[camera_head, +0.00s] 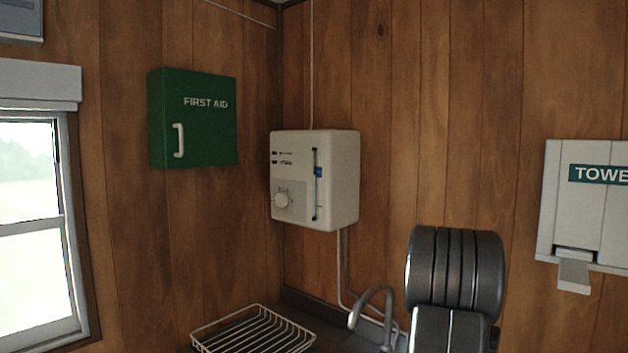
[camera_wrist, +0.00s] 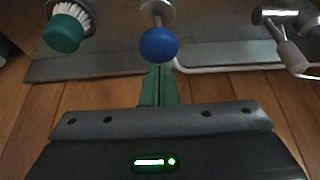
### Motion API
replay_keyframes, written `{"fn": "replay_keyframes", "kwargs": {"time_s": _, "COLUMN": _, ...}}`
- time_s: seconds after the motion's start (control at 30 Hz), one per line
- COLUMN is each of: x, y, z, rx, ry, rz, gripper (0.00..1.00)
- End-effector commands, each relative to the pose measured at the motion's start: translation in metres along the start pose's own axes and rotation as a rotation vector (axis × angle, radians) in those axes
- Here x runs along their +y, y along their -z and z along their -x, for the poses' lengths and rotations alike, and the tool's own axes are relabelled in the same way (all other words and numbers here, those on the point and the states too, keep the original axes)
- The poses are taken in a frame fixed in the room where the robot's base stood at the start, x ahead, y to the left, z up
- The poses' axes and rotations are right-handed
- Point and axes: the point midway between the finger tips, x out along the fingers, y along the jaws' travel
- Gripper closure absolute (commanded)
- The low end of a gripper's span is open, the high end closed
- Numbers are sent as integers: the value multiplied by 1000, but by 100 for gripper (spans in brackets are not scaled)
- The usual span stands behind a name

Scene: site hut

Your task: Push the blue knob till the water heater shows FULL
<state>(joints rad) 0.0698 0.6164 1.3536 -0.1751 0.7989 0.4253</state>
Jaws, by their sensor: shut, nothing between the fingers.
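The white water heater (camera_head: 341,190) hangs in the corner in the head view.
A tap (camera_head: 372,299) and wire rack (camera_head: 255,330) are below the heater. The wrist view shows a green-handled brush (camera_wrist: 64,33) left of the knob and a metal fitting (camera_wrist: 285,30) right. A first aid box (camera_head: 195,120) and towel dispenser (camera_head: 590,215) flank the heater.

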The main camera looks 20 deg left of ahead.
Motion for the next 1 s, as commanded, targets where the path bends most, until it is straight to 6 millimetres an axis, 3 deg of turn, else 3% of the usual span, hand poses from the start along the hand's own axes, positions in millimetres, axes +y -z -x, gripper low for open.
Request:
{"fn": "replay_keyframes", "kwargs": {"time_s": 0.63, "x": 0, "y": 23, "z": 53, "rx": 2, "ry": 0, "rz": 0, "gripper": 100}}
{"fn": "replay_keyframes", "kwargs": {"time_s": 1.0, "x": 0, "y": 23, "z": 55, "rx": 0, "ry": 0, "rz": 0, "gripper": 100}}
